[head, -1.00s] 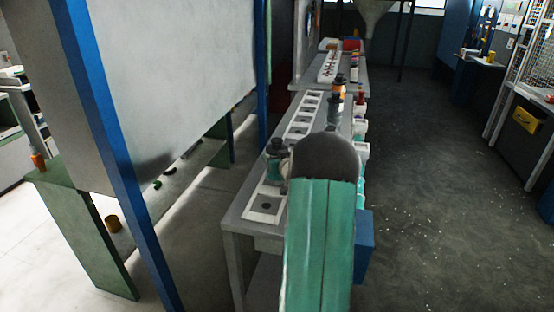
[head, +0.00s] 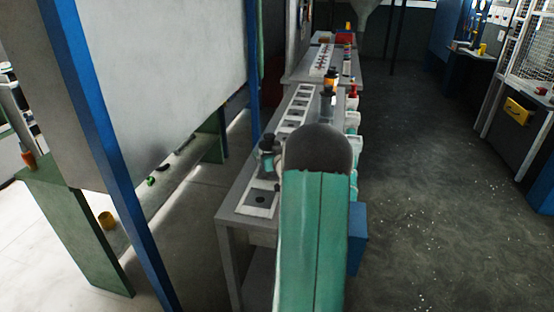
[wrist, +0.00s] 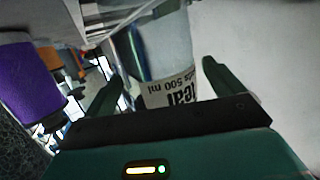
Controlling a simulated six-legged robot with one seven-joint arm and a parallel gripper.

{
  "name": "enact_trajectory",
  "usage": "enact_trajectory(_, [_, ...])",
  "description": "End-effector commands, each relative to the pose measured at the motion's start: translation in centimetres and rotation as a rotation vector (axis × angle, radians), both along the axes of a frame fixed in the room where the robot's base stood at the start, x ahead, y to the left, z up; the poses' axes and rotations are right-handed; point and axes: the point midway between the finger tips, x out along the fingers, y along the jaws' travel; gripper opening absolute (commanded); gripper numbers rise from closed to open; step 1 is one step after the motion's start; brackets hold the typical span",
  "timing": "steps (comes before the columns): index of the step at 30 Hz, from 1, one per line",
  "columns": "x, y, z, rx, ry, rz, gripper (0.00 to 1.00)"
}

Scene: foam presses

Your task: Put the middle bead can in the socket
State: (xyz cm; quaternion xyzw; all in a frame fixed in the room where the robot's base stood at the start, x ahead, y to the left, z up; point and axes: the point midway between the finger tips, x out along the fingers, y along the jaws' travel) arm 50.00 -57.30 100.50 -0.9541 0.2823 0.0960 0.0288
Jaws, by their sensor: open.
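In the wrist view a can (wrist: 168,90) with a white label reading "teal" and "500 ml" stands between the two dark green fingers of my gripper (wrist: 163,78). The gripper is open, with a visible gap between the right finger and the can. A purple can (wrist: 30,88) is to the left of the fingers. I cannot tell from the label which can is the middle one. In the head view a row of white-framed square sockets (head: 257,208) with dark centres runs along the bench. My green arm hides part of the bench, and the fingers are hidden there.
The grey bench (head: 237,205) runs away from me. An orange can with a dark top (head: 331,82) stands further along it. White bins (head: 353,120) and a blue box (head: 357,240) are on its right side. A blue post (head: 115,190) stands at left. The floor at right is open.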

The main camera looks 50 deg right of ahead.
Motion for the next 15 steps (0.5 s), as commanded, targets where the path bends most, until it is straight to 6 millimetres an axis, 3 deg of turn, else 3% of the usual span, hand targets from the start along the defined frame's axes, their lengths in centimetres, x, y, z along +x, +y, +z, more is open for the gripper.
enact_trajectory(9, [-5.6, 3.6, 1.5, -0.002, 0.000, -0.002, 0.93])
enact_trajectory(15, [-8.2, 5.3, 2.1, -0.002, 0.001, -0.001, 0.93])
